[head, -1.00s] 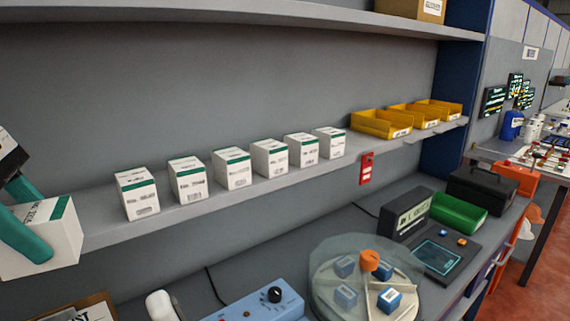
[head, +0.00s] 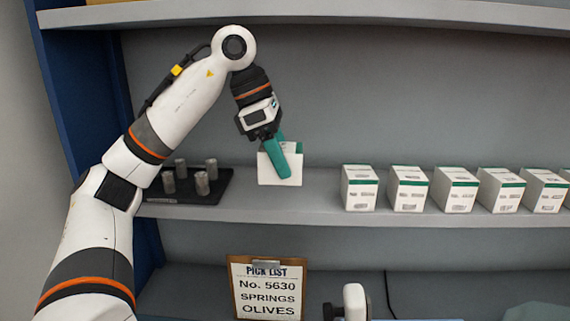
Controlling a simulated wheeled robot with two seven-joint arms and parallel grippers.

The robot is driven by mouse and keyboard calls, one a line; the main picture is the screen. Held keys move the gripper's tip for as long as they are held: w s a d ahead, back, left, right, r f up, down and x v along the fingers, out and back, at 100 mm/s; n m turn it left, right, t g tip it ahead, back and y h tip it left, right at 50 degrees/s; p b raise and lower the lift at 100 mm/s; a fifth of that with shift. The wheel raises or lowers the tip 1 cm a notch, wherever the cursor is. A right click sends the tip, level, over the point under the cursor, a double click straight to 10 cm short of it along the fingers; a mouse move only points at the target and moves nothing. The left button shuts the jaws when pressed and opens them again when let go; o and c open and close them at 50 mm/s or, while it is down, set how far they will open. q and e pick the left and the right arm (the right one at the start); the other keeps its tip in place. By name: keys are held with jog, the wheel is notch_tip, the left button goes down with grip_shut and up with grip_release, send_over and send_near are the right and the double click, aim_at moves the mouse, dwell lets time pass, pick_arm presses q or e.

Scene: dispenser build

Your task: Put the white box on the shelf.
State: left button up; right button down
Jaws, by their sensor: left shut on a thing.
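The white box (head: 280,174) with a green band is in my left gripper (head: 282,160), whose teal fingers are shut on it. In the head view the box is over the middle shelf (head: 300,210), upright, left of a row of similar white boxes (head: 359,188). I cannot tell whether its base touches the shelf. Part of the box's face and top is hidden by the fingers.
A black tray (head: 215,196) with several grey cylinders stands on the shelf left of the held box. An upper shelf (head: 300,15) runs above. A clipboard pick list (head: 267,288) stands below. A clear gap lies between the held box and the row.

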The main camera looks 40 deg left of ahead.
pick_arm(q)
jog(key=w+a+f+p, duration=0.1)
jog(key=w+a+p, duration=0.1)
jog(key=w+a, duration=0.1)
jog(key=w+a+f, duration=0.1)
jog(key=w, duration=0.1)
jog(key=shift+a+f+p, duration=0.15)
jog(key=shift+f+p, duration=0.2)
jog(key=shift+p, duration=0.05)
notch_tip(320, 180, down, 3)
jog(key=shift+s+r+p, duration=0.1)
jog(key=shift+r+p, duration=0.05)
jog(key=shift+p, duration=0.35)
jog(key=shift+w+a+f+p, duration=0.1)
jog(key=shift+w+f+p, duration=0.1)
jog(key=shift+f+p, duration=0.4)
jog(key=shift+f, duration=0.2)
jog(key=shift+f, duration=0.1)
jog(key=o, duration=1.2)
jog(key=b+v, duration=0.2)
jog(key=v, duration=0.5)
jog(key=shift+r, duration=0.35)
